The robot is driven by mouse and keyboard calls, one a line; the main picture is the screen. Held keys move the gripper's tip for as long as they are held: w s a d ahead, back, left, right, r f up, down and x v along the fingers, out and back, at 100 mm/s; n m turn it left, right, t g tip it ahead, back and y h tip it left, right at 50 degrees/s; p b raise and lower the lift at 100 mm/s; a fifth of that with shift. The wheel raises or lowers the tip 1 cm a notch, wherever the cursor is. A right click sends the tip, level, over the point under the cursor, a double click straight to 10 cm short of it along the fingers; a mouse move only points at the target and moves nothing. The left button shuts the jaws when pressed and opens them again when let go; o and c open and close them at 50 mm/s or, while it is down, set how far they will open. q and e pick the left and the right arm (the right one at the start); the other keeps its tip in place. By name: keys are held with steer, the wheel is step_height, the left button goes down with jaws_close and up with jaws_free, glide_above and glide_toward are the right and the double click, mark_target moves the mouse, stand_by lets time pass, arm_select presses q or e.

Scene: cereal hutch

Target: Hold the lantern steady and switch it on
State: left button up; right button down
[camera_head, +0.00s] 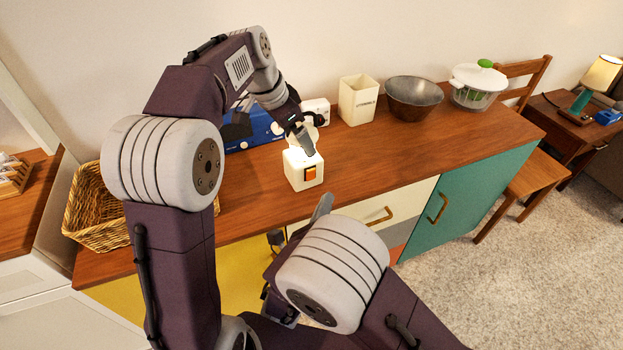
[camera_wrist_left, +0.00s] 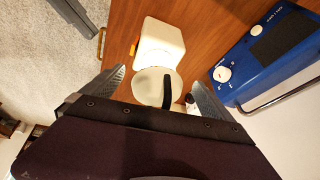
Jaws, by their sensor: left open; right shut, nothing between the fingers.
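The lantern (camera_head: 293,173) is a white box with a rounded top, standing upright on the wooden counter. Its orange switch (camera_head: 310,173) faces the front; a sliver of orange shows in the left wrist view (camera_wrist_left: 133,48). The lantern's pale round top and dark handle (camera_wrist_left: 167,92) show there too. My left gripper (camera_wrist_left: 158,80) is open, its fingers on either side of the lantern's top; I cannot tell if they touch it. My right gripper (camera_head: 322,207) is shut and empty, low in front of the counter edge, apart from the lantern and partly hidden by my arm.
A blue appliance (camera_head: 262,128) with a dial stands behind the lantern. A white canister (camera_head: 358,100), a metal bowl (camera_head: 413,98) and a pot with a green knob (camera_head: 478,82) stand right. A wicker basket (camera_head: 95,215) is left. The counter right of the lantern is clear.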

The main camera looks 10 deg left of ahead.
arm_select(q)
steer(key=v, duration=1.1)
steer(key=shift+r, duration=0.3)
steer(key=shift+s, duration=0.15)
